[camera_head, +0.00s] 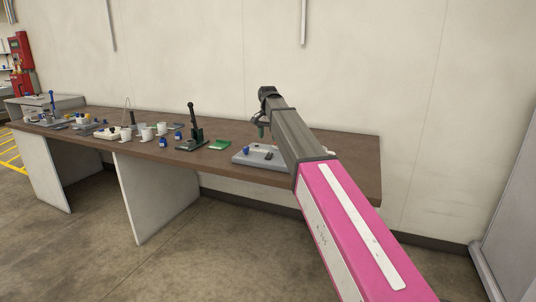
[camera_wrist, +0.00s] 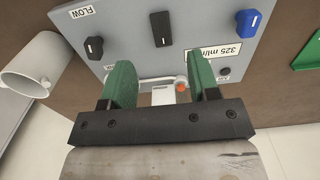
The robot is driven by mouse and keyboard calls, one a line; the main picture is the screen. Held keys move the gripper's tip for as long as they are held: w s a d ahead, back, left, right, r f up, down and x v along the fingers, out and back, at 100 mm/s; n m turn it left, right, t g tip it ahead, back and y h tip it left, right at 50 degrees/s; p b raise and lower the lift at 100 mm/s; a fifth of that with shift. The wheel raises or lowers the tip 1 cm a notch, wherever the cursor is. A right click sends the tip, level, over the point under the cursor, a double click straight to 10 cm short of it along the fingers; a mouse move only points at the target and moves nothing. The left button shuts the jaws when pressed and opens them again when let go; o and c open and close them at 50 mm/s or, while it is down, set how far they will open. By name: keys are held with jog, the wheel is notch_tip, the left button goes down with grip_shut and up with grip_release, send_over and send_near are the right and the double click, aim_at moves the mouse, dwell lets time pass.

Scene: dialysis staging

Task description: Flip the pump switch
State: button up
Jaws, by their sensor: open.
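A grey pump panel (camera_head: 240,157) lies on the brown table, partly behind my arm. In the wrist view the panel (camera_wrist: 125,45) carries a FLOW label, a black knob (camera_wrist: 94,48), an upright black control (camera_wrist: 162,28), a blue knob (camera_wrist: 247,23) and a 325 ml label. A small white part (camera_wrist: 163,95) and an orange spot (camera_wrist: 182,86) show between my fingers. I cannot tell for certain which control is the pump switch. My gripper (camera_wrist: 162,78) has green fingers, spread apart with nothing clearly held, over the panel's near edge. It also shows in the head view (camera_head: 262,130).
Several cups and small items fill the table's left part. A wall runs behind the table.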

aim_at(268, 157)
notch_tip(268, 157, down, 10)
jog(key=shift+r, duration=0.2)
jog(key=shift+c, duration=0.3)
